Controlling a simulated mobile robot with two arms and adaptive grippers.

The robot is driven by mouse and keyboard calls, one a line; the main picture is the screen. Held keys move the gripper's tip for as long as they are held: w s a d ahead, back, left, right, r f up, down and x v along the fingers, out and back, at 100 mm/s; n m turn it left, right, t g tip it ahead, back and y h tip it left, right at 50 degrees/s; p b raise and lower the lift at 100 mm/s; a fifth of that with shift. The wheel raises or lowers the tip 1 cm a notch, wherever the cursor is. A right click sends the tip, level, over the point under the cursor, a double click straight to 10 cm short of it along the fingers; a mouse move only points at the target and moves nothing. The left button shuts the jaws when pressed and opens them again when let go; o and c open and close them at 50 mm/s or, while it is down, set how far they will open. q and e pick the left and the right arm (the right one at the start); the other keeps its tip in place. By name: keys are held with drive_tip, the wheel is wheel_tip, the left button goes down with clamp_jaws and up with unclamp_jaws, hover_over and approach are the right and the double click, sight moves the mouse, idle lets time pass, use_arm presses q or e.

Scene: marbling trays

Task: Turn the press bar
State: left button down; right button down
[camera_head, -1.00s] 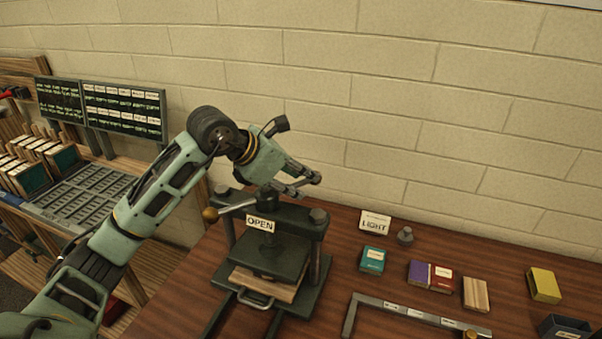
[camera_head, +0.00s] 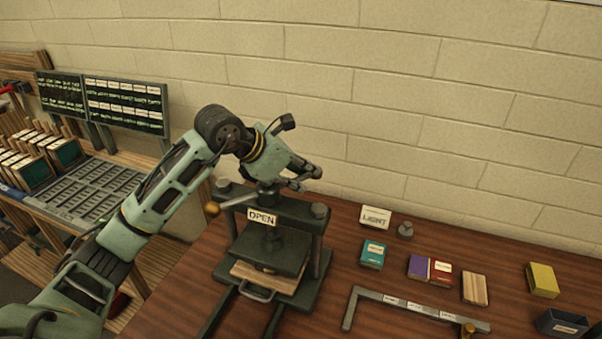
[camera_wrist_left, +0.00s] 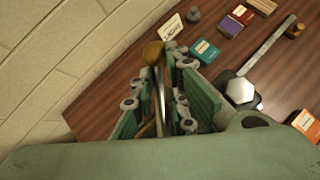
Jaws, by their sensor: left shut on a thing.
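The press (camera_head: 322,250) stands on the wooden table, with an "OPEN" label (camera_head: 262,217) on its crosspiece. Its metal press bar (camera_head: 238,200) lies across the top and ends at the left in a brass knob (camera_head: 212,209). My left gripper (camera_head: 304,180) is shut on the bar's right-hand part, above the press. In the left wrist view, the bar (camera_wrist_left: 160,95) runs between the green fingers, with a brass knob (camera_wrist_left: 152,53) past their tips. The fingers hide part of the bar. A wooden block (camera_head: 262,278) lies under the press's upper plate. My right gripper is not visible.
A "LIGHT" card (camera_head: 375,218), a small grey weight (camera_head: 405,230), and several coloured blocks lie right of the press. An L-shaped metal guide (camera_head: 400,304) lies in front of them. The brick wall is close behind. A shelf with a compartment tray (camera_head: 90,190) stands left.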

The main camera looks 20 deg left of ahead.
use_arm(q)
drive_tip(key=shift+s+d+f+m+g+h+b, duration=0.2)
drive_tip(key=shift+f+m+g+h+b, duration=0.15)
drive_tip(key=shift+m+b, duration=0.25)
drive_tip(key=shift+s+d+r+h, duration=0.1)
drive_tip(key=shift+s+d+h, duration=0.1)
drive_tip(key=shift+d+h, duration=0.05)
drive_tip(key=c, duration=1.9)
unclamp_jaws()
drive_tip(key=shift+c, duration=0.2)
drive_tip(key=shift+o, duration=0.7)
drive_tip(key=shift+d, duration=0.15)
drive_tip(key=shift+w, duration=0.15)
